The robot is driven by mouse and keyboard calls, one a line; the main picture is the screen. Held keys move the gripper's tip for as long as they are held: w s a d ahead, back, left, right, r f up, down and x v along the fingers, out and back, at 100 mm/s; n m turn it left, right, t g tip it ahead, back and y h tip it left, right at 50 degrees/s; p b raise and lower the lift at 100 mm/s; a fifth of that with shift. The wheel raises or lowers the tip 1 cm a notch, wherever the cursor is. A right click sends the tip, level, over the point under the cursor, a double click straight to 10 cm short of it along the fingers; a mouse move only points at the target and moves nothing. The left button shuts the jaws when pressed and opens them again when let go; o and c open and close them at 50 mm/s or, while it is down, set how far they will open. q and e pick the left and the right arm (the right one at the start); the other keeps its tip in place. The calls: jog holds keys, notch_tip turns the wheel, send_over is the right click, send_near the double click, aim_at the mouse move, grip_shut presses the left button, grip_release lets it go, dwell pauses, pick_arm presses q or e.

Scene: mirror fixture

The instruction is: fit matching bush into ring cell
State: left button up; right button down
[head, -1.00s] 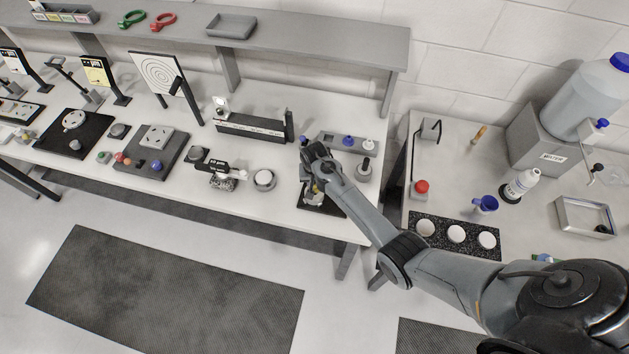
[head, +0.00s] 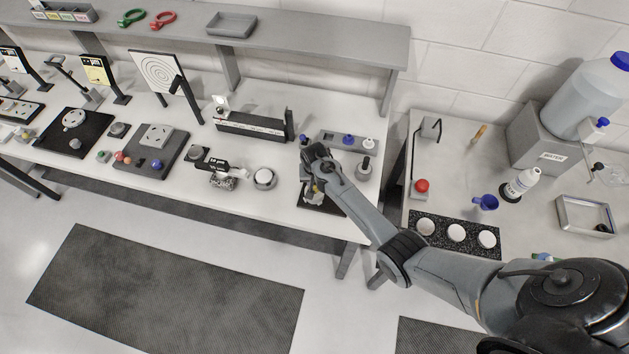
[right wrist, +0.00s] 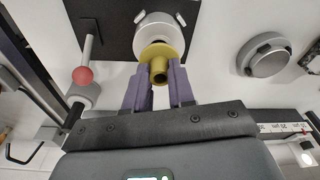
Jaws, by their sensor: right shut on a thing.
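My right gripper (right wrist: 158,88) is shut on an olive-yellow flanged bush (right wrist: 159,70) with a hollow stem, seen in the right wrist view. The bush lies in line with a silver ring cell (right wrist: 152,20) and covers part of it. I cannot tell whether the two touch. The ring cell is on a black plate (right wrist: 98,22), which also shows in the head view (head: 312,207). In the head view my right gripper (head: 314,183) is over this plate, and my own arm hides most of the bush and cell. My left gripper is not in view.
A grey rack (head: 328,140) with blue and white pieces is behind. A grey stand with a dark knob (head: 364,168) is to the right.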

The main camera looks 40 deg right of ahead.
dwell(0.4)
jog(key=shift+p, duration=0.3)
jog(key=shift+f, duration=0.4)
dwell(0.8)
jog(key=shift+f+b, duration=0.85)
jog(key=shift+f, duration=0.15)
jog(key=c, duration=0.9)
grip_release()
jog(key=shift+r, duration=0.1)
